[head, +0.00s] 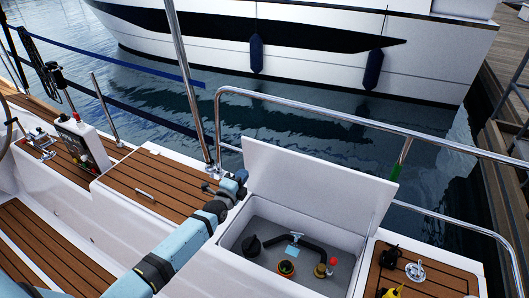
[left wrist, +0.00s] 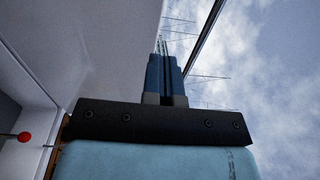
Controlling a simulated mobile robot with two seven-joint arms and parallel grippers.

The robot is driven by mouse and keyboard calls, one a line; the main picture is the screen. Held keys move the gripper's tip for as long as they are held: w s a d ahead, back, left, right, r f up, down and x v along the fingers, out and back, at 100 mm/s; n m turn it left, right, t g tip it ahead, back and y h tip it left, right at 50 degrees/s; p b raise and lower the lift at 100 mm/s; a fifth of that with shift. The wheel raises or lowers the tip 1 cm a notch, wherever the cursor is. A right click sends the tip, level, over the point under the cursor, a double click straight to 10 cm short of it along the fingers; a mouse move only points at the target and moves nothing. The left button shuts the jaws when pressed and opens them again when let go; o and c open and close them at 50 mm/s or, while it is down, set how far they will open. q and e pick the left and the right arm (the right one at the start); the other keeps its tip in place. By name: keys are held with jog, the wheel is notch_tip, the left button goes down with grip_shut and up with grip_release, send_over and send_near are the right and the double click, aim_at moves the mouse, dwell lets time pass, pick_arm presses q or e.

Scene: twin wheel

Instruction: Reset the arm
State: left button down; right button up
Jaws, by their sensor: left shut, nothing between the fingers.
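My left arm comes in from the lower left in the head view and reaches up toward the open locker. My left gripper (head: 240,176) is at its far end, beside the left edge of the raised white lid (head: 315,185). In the left wrist view the blue fingers (left wrist: 166,60) are shut together with nothing between them, pointing up against the sky. The lid's white surface is at the left of that view. My right gripper is not in view.
Steel rails (head: 330,109) run behind. Wooden seats (head: 160,185) lie left. A yellow-handled item (head: 393,292) lies at lower right. Water and a white boat are beyond.

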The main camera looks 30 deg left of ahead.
pick_arm(q)
jog(key=shift+f, duration=0.1)
jog(key=s+d+f+n+g+h+p, duration=0.1)
jog(key=s+d+f+n+g+h, duration=0.15)
jog(key=s+d, duration=0.45)
jog(key=s+d+f+n+g+h+p, duration=0.1)
jog(key=s+d+f+n+g, duration=0.15)
jog(key=s+d, duration=0.45)
jog(key=s+d+n+g+p, duration=0.1)
jog(key=s+n, duration=0.4)
jog(key=s, duration=0.5)
jog(key=s+d+n+g+p, duration=0.1)
jog(key=s+d+n, duration=0.3)
jog(key=s, duration=0.6)
jog(key=shift+n+g, duration=0.5)
jog(key=shift+d, duration=0.1)
dwell(0.3)
